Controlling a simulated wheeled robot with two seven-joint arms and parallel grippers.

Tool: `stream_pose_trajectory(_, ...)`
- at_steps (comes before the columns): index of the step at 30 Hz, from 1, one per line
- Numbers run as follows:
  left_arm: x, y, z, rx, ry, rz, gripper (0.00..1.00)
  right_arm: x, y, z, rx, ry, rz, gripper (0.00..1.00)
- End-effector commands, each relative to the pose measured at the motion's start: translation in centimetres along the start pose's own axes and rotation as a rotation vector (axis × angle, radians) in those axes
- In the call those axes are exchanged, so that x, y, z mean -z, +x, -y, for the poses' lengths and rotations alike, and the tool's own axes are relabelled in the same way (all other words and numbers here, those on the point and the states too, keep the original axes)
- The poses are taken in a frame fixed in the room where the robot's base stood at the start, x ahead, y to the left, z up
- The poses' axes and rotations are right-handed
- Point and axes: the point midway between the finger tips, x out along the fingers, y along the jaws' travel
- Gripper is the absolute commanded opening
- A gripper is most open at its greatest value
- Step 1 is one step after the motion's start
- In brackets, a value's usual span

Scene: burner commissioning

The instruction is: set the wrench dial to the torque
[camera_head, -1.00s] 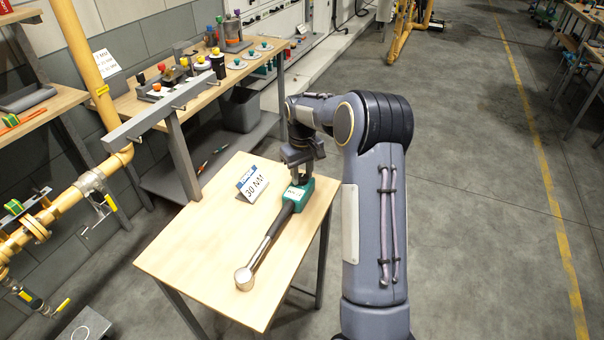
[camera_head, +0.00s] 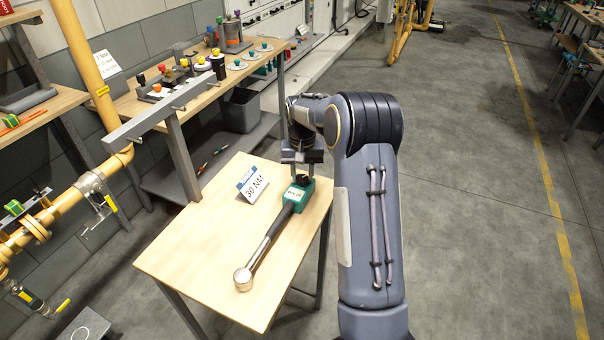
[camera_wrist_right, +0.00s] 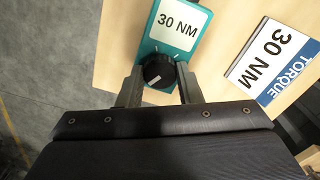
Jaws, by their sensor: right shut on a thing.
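The torque wrench (camera_head: 265,246) lies on the small wooden table, its round metal head toward the front and its teal dial box (camera_head: 297,193) at the far right. In the right wrist view the teal box (camera_wrist_right: 151,50) shows a label reading 30 NM above a black dial knob (camera_wrist_right: 158,72) with a white pointer mark. My right gripper (camera_wrist_right: 158,88) is shut on the knob, one finger on each side; in the head view the gripper (camera_head: 301,176) is over the box. A torque card (camera_head: 253,186) reading 30 NM stands beside the wrench and also shows in the wrist view (camera_wrist_right: 272,60). My left gripper is out of view.
The small table (camera_head: 190,250) is otherwise clear. Behind it is a workbench (camera_head: 195,97) with coloured parts, and a grey bin (camera_head: 240,110) on its lower shelf. Yellow gas piping (camera_head: 75,197) runs at the left. Open floor (camera_head: 470,200) lies to the right.

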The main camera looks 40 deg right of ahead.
Motion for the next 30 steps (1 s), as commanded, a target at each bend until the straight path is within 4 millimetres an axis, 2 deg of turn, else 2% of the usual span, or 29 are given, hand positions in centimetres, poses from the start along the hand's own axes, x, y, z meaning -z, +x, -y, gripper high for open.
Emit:
stream_pose_trajectory(11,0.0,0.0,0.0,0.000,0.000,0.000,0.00,0.1,-0.1,0.1,0.002,0.004,-0.002,0.09)
stream_pose_trajectory(12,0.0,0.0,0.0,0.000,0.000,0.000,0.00,0.1,-0.1,0.1,0.002,0.004,-0.002,0.36)
stream_pose_trajectory(16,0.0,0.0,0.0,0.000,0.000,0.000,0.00,0.0,-0.1,0.1,0.002,0.003,-0.002,0.53)
stream_pose_trajectory(25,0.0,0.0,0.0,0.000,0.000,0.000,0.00,0.0,-0.1,0.1,0.001,0.003,-0.002,0.54)
stream_pose_trajectory(30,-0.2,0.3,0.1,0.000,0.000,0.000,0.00,0.1,-2.0,0.1,0.003,0.002,-0.007,0.54)
